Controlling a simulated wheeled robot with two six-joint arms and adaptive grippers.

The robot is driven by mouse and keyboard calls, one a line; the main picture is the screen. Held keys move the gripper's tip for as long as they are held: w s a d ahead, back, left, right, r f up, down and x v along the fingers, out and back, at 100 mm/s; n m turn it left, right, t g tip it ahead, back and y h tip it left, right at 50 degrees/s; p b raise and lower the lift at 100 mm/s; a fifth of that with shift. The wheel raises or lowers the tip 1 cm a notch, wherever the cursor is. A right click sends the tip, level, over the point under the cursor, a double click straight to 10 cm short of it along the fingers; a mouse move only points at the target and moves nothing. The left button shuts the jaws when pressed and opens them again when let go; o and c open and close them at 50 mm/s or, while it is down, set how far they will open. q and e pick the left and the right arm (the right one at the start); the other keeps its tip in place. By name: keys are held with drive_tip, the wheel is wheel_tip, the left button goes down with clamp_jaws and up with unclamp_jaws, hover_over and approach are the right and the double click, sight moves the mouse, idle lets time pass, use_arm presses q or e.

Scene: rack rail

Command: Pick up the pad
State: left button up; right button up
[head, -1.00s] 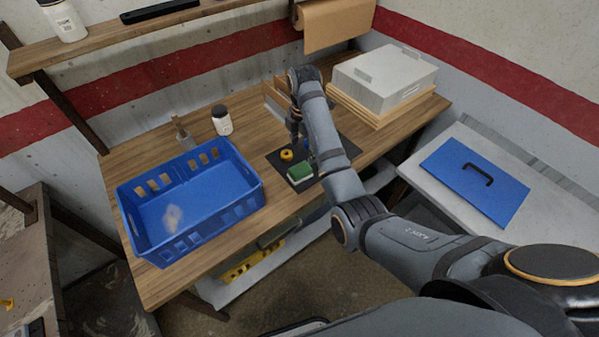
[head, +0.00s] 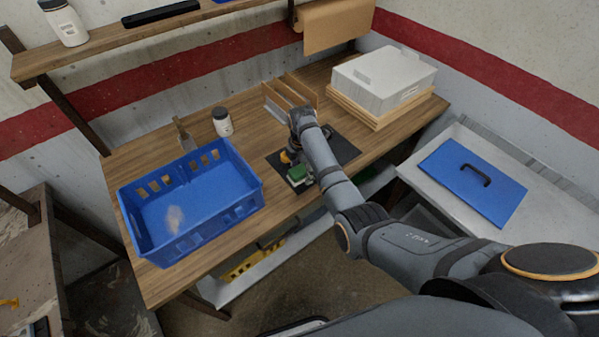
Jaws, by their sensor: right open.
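The pad (head: 299,173), a green block with a paler side, lies on a black mat (head: 342,151) near the front edge of the wooden table. My right gripper (head: 294,161) points down at the mat, just behind the pad. It is open, but its fingers are small and partly hidden, so I cannot tell whether they touch the pad. A yellow-orange round item (head: 285,157) is beside the gripper, partly covered by it. My left gripper is not in view.
A blue crate (head: 190,244) stands left of the mat. A white bottle (head: 222,122), a brush-like tool (head: 184,135) and a wooden rack (head: 290,93) stand behind. A grey box (head: 384,78) sits at back right. A blue lid (head: 472,182) lies on the right-hand surface.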

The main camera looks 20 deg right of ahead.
drive_tip(key=c, duration=1.2)
drive_tip(key=shift+c, duration=0.2)
